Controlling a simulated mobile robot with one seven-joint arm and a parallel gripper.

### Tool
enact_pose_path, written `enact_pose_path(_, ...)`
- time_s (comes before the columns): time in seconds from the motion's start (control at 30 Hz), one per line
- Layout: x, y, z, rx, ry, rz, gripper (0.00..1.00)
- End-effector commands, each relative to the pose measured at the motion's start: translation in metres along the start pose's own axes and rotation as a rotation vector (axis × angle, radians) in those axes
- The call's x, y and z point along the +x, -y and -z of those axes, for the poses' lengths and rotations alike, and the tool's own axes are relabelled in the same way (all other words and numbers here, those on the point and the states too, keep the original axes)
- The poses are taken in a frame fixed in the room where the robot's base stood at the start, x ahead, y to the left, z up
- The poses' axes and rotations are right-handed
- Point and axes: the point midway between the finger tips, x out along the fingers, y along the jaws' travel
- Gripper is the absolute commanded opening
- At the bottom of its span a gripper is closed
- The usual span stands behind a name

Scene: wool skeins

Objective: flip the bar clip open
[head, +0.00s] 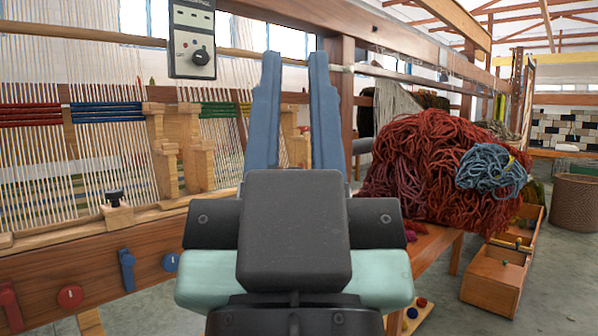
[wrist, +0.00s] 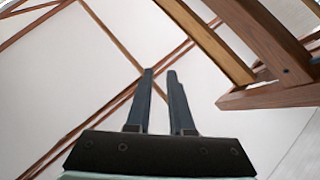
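My gripper (head: 295,60) points up and away in the middle of the head view. Its two blue fingers are apart with nothing between them. In the wrist view the fingers (wrist: 160,73) also stand apart and empty, against the roof. No part is clearly recognisable as the bar clip. A blue bar-shaped lever (head: 127,270) and a red one (head: 10,305) sit on the loom's front beam, at lower left. A small black fitting on a wooden block (head: 117,214) stands above them. My gripper is right of all these and touches none.
The wooden loom (head: 60,262) with its threads fills the left. A grey box with a dial (head: 192,40) hangs near the fingers' upper left. A red wool heap (head: 425,165) with a blue skein (head: 490,172) lies right. Wooden drawers (head: 495,277) stand below it.

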Motion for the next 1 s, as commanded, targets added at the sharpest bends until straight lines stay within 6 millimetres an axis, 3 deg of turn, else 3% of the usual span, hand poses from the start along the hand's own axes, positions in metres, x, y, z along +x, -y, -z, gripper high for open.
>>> enact_pose_path(0.03, 0.017, 0.000, 0.016, 0.000, 0.000, 0.000, 0.09)
enact_pose_path(0.1, 0.031, 0.000, 0.030, 0.000, -0.001, 0.000, 0.00)
enact_pose_path(1.0, 0.254, 0.000, 0.241, 0.001, -0.001, 0.002, 0.00)
